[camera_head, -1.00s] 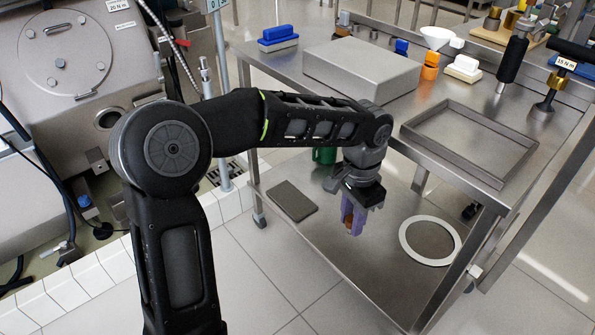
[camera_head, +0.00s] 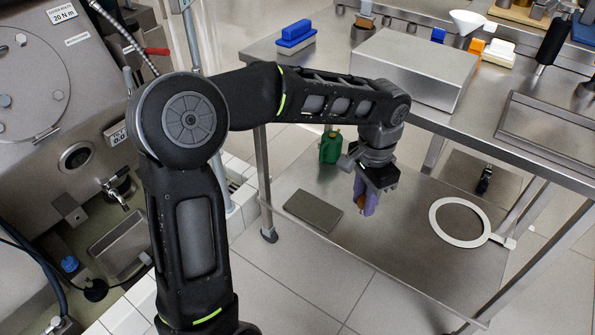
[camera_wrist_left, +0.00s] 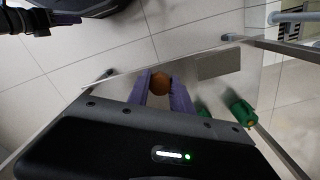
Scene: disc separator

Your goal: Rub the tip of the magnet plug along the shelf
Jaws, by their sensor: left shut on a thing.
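My left gripper (camera_head: 368,203) has purple fingers pointing down over the steel table's lower shelf (camera_head: 390,265), between a grey mat and a white ring. It is shut on a brown-orange magnet plug (camera_head: 360,200), mostly hidden by the fingers in the head view. In the left wrist view the plug's round brown end (camera_wrist_left: 160,83) shows between the two purple fingers. I cannot tell whether its tip touches the shelf. My right gripper is not in view.
On the lower shelf lie the grey mat (camera_head: 313,211) and the white ring (camera_head: 460,222); a green container (camera_head: 330,147) stands behind. The tabletop above holds a steel box (camera_head: 415,65), a blue-topped brush (camera_head: 295,38) and a tray (camera_head: 560,130). A machine stands at left.

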